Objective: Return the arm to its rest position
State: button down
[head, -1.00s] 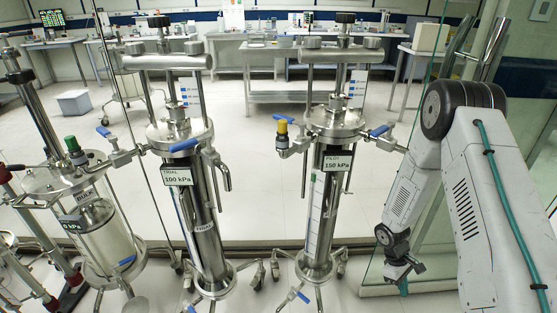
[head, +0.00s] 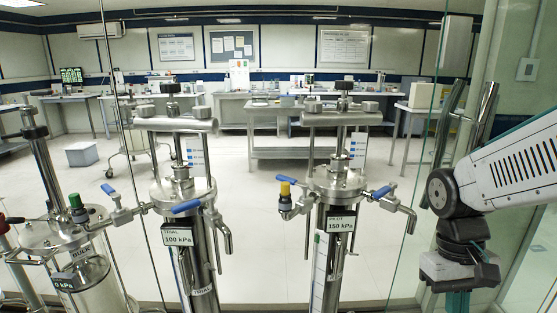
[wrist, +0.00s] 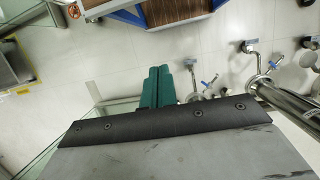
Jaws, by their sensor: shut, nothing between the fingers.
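My gripper (wrist: 158,72) shows in the wrist view as two teal fingers pressed together with nothing between them. In the head view, my arm comes in from the right edge, with a dark round joint and a grey wrist block below it. The gripper (head: 457,302) hangs beneath that block at the lower right, its fingers only partly visible at the picture's bottom edge. It is right of the PILOT column (head: 333,240) and appears apart from it.
The TRIAL column (head: 188,235) reads 100 kPa; PILOT reads 150 kPa. The BULK column (head: 85,275) is at far left. Blue-handled valves stick out, one (head: 382,192) toward my arm. Glass panels (head: 412,150) stand near the arm. Benches (head: 290,125) line the back; open floor lies between.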

jog(key=s+a+r+t, duration=0.3)
jog(key=s+r+t, duration=0.1)
jog(key=s+r, duration=0.3)
jog(key=shift+a+r+t+y, duration=0.15)
jog(key=shift+r+t+y, duration=0.25)
jog(key=shift+r, duration=0.15)
